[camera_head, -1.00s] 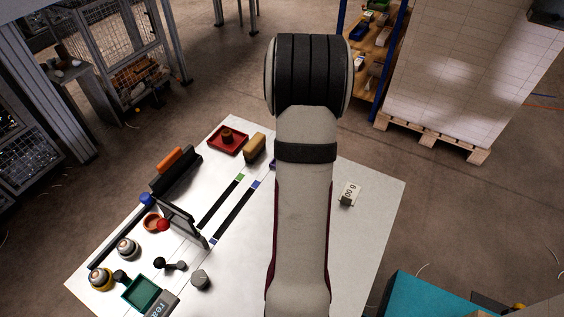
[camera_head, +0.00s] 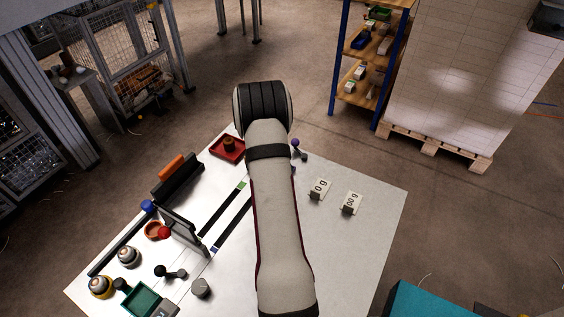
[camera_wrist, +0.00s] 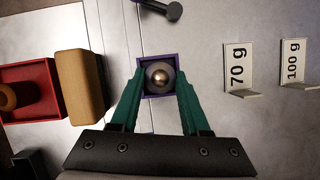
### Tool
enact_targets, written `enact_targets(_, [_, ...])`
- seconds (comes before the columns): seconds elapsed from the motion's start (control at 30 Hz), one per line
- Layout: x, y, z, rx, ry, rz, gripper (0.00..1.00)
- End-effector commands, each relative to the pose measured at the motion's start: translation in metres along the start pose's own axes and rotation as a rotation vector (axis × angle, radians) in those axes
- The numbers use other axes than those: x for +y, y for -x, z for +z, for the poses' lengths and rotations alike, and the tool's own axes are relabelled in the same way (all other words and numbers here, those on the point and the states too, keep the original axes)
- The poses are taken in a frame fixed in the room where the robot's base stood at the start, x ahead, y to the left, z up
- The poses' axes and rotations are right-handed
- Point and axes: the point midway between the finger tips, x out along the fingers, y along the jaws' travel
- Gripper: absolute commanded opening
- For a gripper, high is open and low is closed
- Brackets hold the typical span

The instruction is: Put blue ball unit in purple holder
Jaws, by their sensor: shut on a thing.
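In the wrist view, my gripper (camera_wrist: 160,92) has its green fingers closed on a round ball unit (camera_wrist: 160,77). Its shiny metallic ball faces the camera inside a greyish ring; a blue colour is not clear. The square purple holder (camera_wrist: 145,61) shows around and behind the unit, which lines up with its middle. I cannot tell whether the unit rests in the holder or hangs just above it. In the head view my arm hides the gripper, the held unit and the holder.
A red tray (camera_wrist: 28,74) and a tan block (camera_wrist: 80,88) lie left of the holder. Labelled plates (camera_wrist: 238,68) stand to the right. A dark knobbed lever (camera_wrist: 158,6) lies beyond. In the head view, other ball units (camera_head: 128,256) and a green tray (camera_head: 141,299) are at lower left.

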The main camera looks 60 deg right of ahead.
Motion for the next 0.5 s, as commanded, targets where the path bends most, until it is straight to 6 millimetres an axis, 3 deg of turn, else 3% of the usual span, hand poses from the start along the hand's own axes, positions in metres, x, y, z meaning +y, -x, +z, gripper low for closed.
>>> enact_targets(0.03, [0.0, -0.0004, -0.0001, 0.0, 0.0, 0.0, 0.51])
enact_targets(0.17, [-0.0001, -0.0002, 0.0, 0.0, 0.0, 0.0, 0.75])
enact_targets(0.5, [0.0002, 0.0036, 0.0017, -0.001, 0.0, 0.001, 0.76])
